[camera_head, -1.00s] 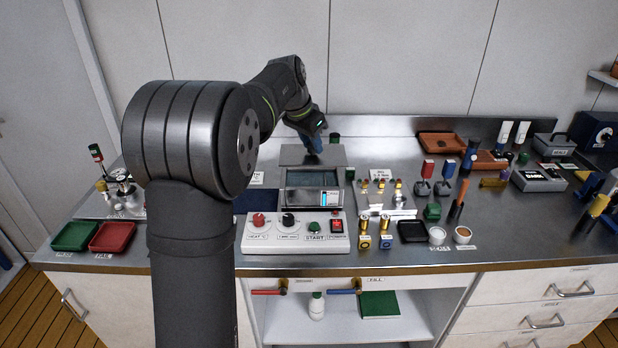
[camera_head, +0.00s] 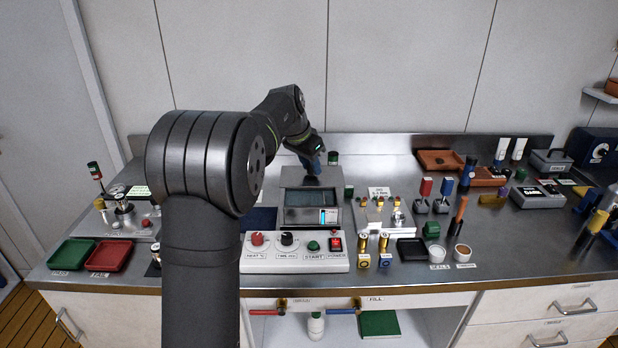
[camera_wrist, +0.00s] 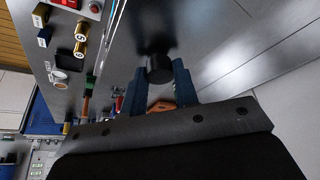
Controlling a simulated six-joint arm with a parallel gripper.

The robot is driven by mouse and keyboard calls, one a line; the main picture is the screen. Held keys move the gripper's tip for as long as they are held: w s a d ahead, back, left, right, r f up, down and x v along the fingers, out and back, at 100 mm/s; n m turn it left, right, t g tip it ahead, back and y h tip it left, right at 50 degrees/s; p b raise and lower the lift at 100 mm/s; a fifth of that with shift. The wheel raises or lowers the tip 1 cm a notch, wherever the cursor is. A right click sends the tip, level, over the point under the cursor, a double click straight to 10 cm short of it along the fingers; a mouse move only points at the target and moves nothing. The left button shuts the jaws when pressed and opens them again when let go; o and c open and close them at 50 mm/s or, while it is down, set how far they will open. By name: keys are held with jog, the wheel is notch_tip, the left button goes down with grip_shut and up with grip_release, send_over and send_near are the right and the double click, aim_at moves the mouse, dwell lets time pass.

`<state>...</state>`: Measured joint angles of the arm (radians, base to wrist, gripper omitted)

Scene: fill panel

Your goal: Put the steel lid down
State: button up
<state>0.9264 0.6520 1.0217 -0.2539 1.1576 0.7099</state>
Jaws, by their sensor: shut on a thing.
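My gripper (camera_head: 312,165) has blue fingers and is shut on the black knob (camera_wrist: 158,68) of the steel lid (camera_head: 292,174). The lid is a flat grey plate at the back edge of the open water bath (camera_head: 311,216). In the wrist view the lid's bare metal (camera_wrist: 165,25) spreads around the knob, between and beyond the fingers (camera_wrist: 158,76). The bath's opening shows uncovered in front of the lid. I cannot tell whether the lid's underside touches the bath rim or the bench.
A control panel (camera_head: 295,265) with knobs stands in front of the bath. A small dark green-topped item (camera_head: 333,158) is behind it, close to my gripper. A rack with brass pieces (camera_head: 385,213) is to the right. Green (camera_head: 72,254) and red (camera_head: 112,256) trays lie left.

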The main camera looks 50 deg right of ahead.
aim_at(309, 175)
jog(key=shift+w+f, duration=0.3)
jog(key=shift+f, duration=1.85)
jog(key=shift+f, duration=0.1)
jog(key=shift+f, duration=0.5)
jog(key=o, duration=1.1)
jog(key=shift+c, duration=0.2)
jog(key=shift+r, duration=0.25)
jog(key=v, duration=1.2)
jog(key=shift+r, duration=0.4)
